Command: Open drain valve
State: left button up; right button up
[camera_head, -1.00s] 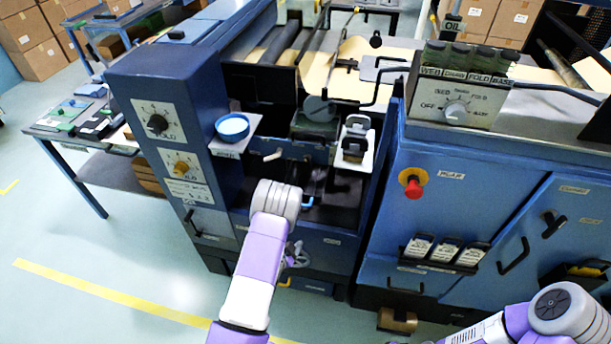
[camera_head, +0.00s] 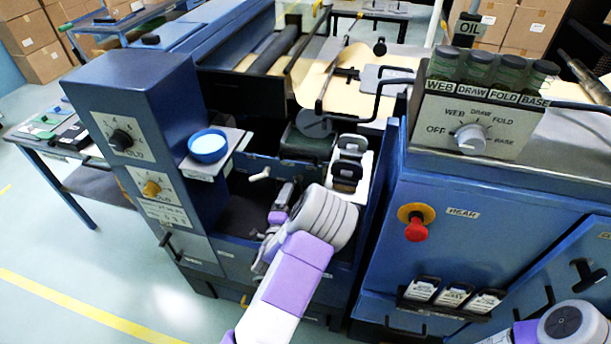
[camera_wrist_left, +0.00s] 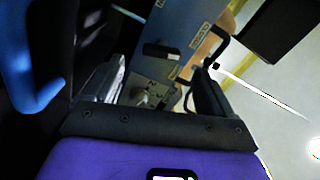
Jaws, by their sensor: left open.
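No part is clearly readable as the drain valve. A small white lever (camera_head: 260,174) sticks out of the open bay of the blue machine in the head view. A dark lever handle (camera_head: 172,245) sits on the cabinet front at lower left. My left gripper (camera_head: 280,206) is inside the bay, just below and right of the white lever and apart from it, partly hidden by my wrist. In the left wrist view its two dark fingers (camera_wrist_left: 157,88) are apart with nothing gripped. Beyond them is a grey panel with a small knob (camera_wrist_left: 145,97). My right gripper is out of frame.
A blue bowl (camera_head: 208,146) stands on a small shelf left of the bay. Black-topped holders (camera_head: 349,163) stand at the bay's right. A red stop button (camera_head: 415,228) sticks out of the right cabinet. A curved blue part (camera_wrist_left: 28,80) is close at left in the wrist view.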

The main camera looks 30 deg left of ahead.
aim_at(297, 185)
pick_arm(q)
jog(key=shift+w+a, duration=0.1)
jog(key=shift+w, duration=0.35)
jog(key=shift+w+a+r, duration=0.1)
jog(key=shift+w, duration=0.25)
jog(key=shift+b+x, duration=0.55)
jog(key=shift+x, duration=2.15)
jog(key=c, duration=1.1)
jog(key=shift+o, duration=0.2)
